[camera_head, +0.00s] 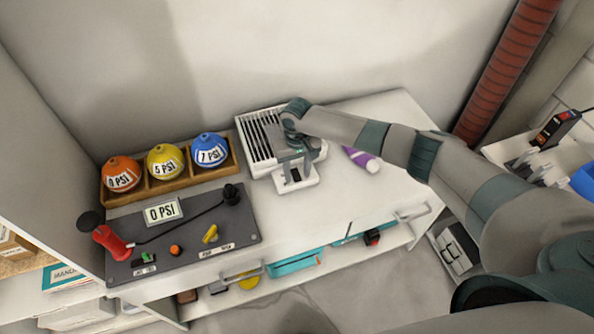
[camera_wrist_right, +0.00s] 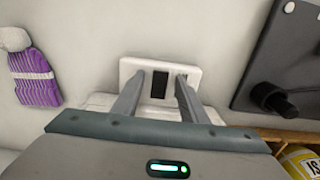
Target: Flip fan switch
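The white fan unit (camera_head: 256,138) with a dark slatted grille stands at the back of the white counter. A white switch plate with a dark rocker switch (camera_head: 296,175) sits at its front right. In the right wrist view the dark switch (camera_wrist_right: 160,86) shows upright in the middle of its plate. My right gripper (camera_head: 297,169) is above the plate with its fingers apart. In the wrist view its two fingers (camera_wrist_right: 157,79) lie on either side of the switch, with nothing held between them. Whether the fingertips touch the plate is unclear. My left gripper is not in view.
A dark panel (camera_head: 235,222) with a red handle and knobs lies to the left. Behind it is a wooden rack (camera_head: 158,194) with orange, yellow and blue balls. The counter's right part is mostly clear.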

